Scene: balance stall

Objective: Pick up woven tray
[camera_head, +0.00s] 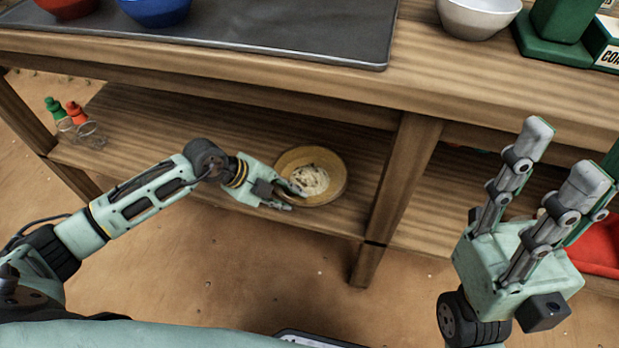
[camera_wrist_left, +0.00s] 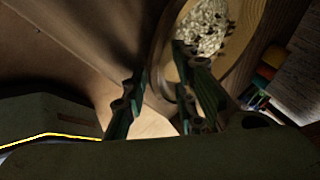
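The woven tray (camera_head: 337,178) is round and tan and sits on the lower wooden shelf, with a pale heap of something stringy in it. In the left wrist view the tray (camera_wrist_left: 247,55) fills the top right. My left gripper (camera_head: 292,197) reaches in at the tray's front left edge; it also shows in the left wrist view (camera_wrist_left: 160,95). Its fingers are apart, one over the tray's inside and one outside the near rim. I cannot tell whether they touch it. My right gripper (camera_head: 560,155) is open and empty, raised at the right.
A table leg (camera_head: 395,195) stands just right of the tray. The upper tabletop (camera_head: 480,85) overhangs the shelf. Green- and red-capped bottles (camera_head: 75,120) stand at the shelf's left end. A red item (camera_head: 598,245) lies at the lower right. Bare shelf lies left of the tray.

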